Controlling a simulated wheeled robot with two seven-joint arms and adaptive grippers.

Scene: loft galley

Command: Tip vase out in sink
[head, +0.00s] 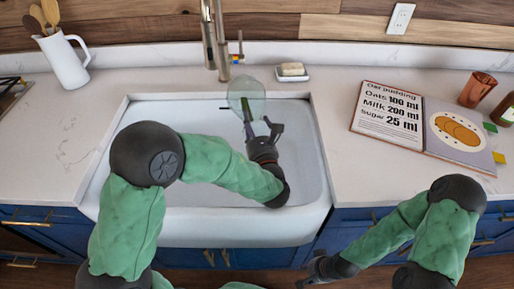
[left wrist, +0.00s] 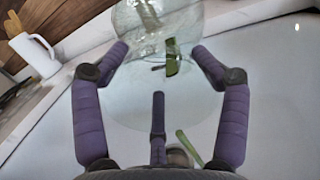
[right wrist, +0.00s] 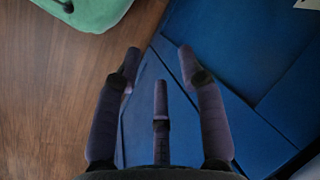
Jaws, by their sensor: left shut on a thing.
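A clear glass vase (head: 240,90) is over the back part of the white sink (head: 170,112), below and beside the faucet. My left gripper (head: 262,128) is shut on it; the left wrist view shows the fingers on both sides of the glass (left wrist: 150,25). Green stem-like pieces (left wrist: 172,62) show in or behind the glass, and another green strip (left wrist: 188,147) shows lower down, near the fingers. I cannot tell the vase's exact tilt or whether it holds water. My right gripper (right wrist: 158,65) is open and empty, low in front of the blue cabinets.
A faucet (head: 222,60) rises behind the sink. A soap dish (head: 292,73) sits to its right. An open recipe book (head: 460,130), a copper cup (head: 477,89) and a dark bottle (head: 503,109) are on the right counter. A white jug (head: 64,62) with utensils stands at left.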

